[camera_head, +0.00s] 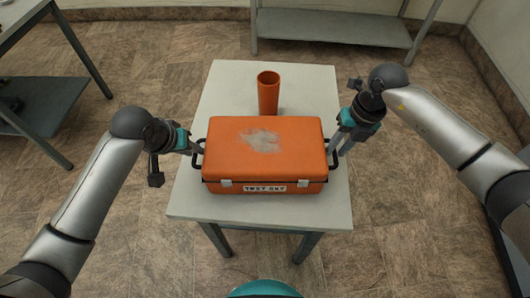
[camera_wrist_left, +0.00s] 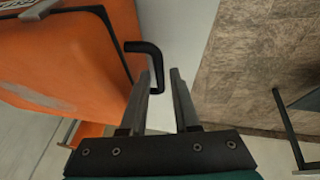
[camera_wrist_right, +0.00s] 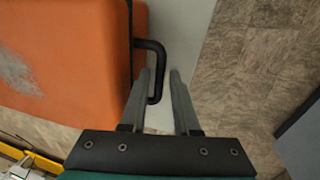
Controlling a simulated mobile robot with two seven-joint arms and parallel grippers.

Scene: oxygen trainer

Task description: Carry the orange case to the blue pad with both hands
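The orange case (camera_head: 265,150) lies flat and closed on a small pale table (camera_head: 318,208), with a worn grey patch on its lid. It has a black handle at each end. My left gripper (camera_head: 194,147) is at the left handle; in the left wrist view its fingers stand apart with the handle (camera_wrist_left: 157,72) between their tips. My right gripper (camera_head: 339,142) is at the right handle; in the right wrist view its fingers stand apart with the handle (camera_wrist_right: 157,65) between them. Gaps show beside both handles. I see no blue pad in these views.
An orange open-topped cylinder (camera_head: 268,92) stands on the table just behind the case. A bench with a dark lower shelf (camera_head: 48,105) stands at the left. A grey shelf unit (camera_head: 335,28) stands at the back. Tiled floor (camera_head: 150,70) between them is clear.

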